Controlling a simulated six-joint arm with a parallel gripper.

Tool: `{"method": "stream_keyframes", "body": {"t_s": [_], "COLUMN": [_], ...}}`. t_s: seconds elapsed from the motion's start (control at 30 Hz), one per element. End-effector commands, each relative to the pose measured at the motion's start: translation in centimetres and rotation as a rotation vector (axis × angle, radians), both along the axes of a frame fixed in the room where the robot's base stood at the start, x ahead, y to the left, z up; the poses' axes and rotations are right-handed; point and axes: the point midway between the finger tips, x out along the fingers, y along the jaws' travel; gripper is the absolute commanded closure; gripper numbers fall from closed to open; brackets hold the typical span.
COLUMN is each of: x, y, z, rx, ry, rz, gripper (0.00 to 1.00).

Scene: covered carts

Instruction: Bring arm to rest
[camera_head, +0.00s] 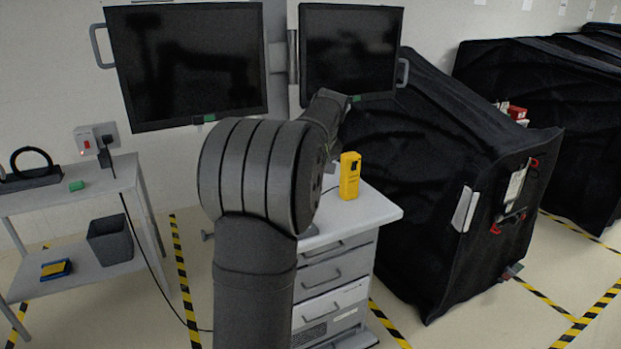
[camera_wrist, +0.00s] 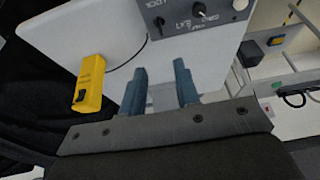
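My gripper (camera_wrist: 160,85) shows in the wrist view with its two blue-grey fingers apart and nothing between them. It is over or near the white cart top (camera_wrist: 115,50); I cannot tell the height. In the head view my arm is bent over the drawer cart (camera_head: 383,210), and the gripper itself is hidden behind the arm. A yellow handheld device (camera_head: 350,176) stands upright on the cart top, right of my arm. It also shows in the wrist view (camera_wrist: 90,84), left of the fingers and apart from them.
Two dark monitors (camera_head: 185,65) (camera_head: 350,48) hang behind my arm. A black covered cart (camera_head: 430,190) stands close on the right. A side table (camera_head: 100,185) with a dark bin (camera_head: 110,240) on its lower shelf is at left. A panel with knobs (camera_wrist: 195,15) shows in the wrist view.

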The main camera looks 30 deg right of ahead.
Motion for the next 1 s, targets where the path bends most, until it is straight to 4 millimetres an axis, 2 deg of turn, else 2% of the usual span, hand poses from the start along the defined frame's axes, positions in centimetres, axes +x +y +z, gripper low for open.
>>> {"method": "stream_keyframes", "body": {"t_s": [0.27,0.43,1.0], "x": [0.1,0.6,4.9], "y": [0.0,0.0,0.1], "z": [-0.2,-1.6,-11.8], "rx": [0.000,0.002,0.002], "ry": [0.000,0.002,0.002], "rz": [0.000,0.000,0.000], "gripper": [0.71,0.71,0.71]}}
